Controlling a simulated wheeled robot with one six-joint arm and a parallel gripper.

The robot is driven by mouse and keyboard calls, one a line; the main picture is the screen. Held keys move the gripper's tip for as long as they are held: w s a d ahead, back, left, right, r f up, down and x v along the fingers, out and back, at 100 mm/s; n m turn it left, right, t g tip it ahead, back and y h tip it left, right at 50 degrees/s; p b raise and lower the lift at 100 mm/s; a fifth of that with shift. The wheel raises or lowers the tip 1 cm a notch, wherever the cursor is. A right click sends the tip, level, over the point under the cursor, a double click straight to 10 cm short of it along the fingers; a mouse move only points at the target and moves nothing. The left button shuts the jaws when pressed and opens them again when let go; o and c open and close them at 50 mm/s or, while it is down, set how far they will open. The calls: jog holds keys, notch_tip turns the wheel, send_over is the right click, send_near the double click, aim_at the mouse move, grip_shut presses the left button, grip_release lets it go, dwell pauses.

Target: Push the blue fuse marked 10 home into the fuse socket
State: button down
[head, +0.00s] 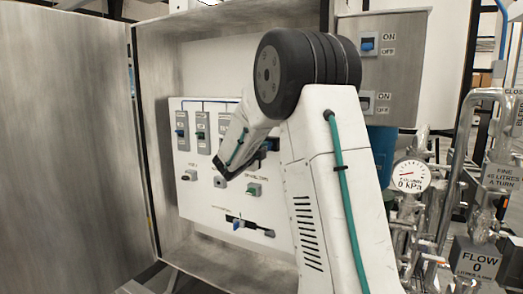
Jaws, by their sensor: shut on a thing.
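My gripper (256,156) is a dark shape at the white panel, beyond my bent arm and partly hidden by it. A small blue piece (268,145) shows at its tip. It looks like the blue fuse held in the jaws, but its mark 10 cannot be read. The fuse socket cannot be made out; that part of the panel is largely covered by my arm. I cannot tell how deep the fuse sits.
The white panel (193,212) is inside an open grey cabinet, its door (65,140) at left. It carries several switches, a green button (254,189) and a blue-handled slider (238,224). A pressure gauge (411,176) and pipes stand at right.

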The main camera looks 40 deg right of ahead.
jog(key=shift+x, duration=1.05)
jog(key=c, duration=1.3)
grip_release()
jog(key=v, duration=0.8)
jog(key=shift+d, duration=0.1)
